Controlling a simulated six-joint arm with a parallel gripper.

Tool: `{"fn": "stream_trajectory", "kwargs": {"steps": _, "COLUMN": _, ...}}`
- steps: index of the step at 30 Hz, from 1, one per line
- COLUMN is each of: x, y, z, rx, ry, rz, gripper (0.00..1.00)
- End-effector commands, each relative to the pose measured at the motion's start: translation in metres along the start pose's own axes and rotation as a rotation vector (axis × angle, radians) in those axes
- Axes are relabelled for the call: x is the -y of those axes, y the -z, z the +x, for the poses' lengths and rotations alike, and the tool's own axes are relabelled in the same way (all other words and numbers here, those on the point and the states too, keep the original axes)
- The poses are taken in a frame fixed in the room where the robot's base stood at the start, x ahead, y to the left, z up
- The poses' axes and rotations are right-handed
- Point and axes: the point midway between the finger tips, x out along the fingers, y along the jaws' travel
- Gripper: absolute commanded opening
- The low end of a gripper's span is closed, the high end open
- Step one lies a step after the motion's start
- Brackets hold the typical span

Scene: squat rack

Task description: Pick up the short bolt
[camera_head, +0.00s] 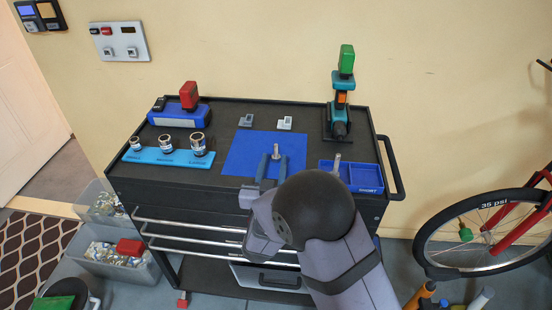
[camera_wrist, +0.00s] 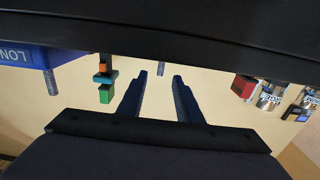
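A short grey bolt (camera_head: 276,150) stands upright on the blue mat (camera_head: 240,155) on top of the black cart. My gripper (camera_head: 274,158) is open, its two blue fingers pointing toward this bolt from the front. In the wrist view, which is upside down, the bolt (camera_wrist: 161,68) shows in line with the gap between the open fingers (camera_wrist: 160,78). It looks a little beyond the tips; contact cannot be told. Its lower part is hidden there by a dark edge.
A blue tray (camera_head: 352,189) right of the mat has a SHORT label; a second bolt (camera_head: 337,161) stands at its left compartment, labelled LONG in the wrist view. A socket rack (camera_head: 165,158) lies left. A drill (camera_head: 340,110) stands at the back right.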

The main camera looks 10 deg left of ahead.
Motion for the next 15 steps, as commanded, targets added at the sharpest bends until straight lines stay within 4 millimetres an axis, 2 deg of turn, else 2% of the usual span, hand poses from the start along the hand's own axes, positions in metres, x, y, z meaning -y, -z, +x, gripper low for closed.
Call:
{"fn": "stream_trajectory", "kwargs": {"steps": 6, "x": -0.001, "y": 0.001, "z": 0.017, "rx": 0.002, "ry": -0.001, "rz": 0.000, "gripper": 0.32}}
{"fn": "stream_trajectory", "kwargs": {"steps": 15, "x": 0.000, "y": 0.000, "z": 0.027, "rx": 0.002, "ry": 0.000, "rz": 0.000, "gripper": 0.32}}
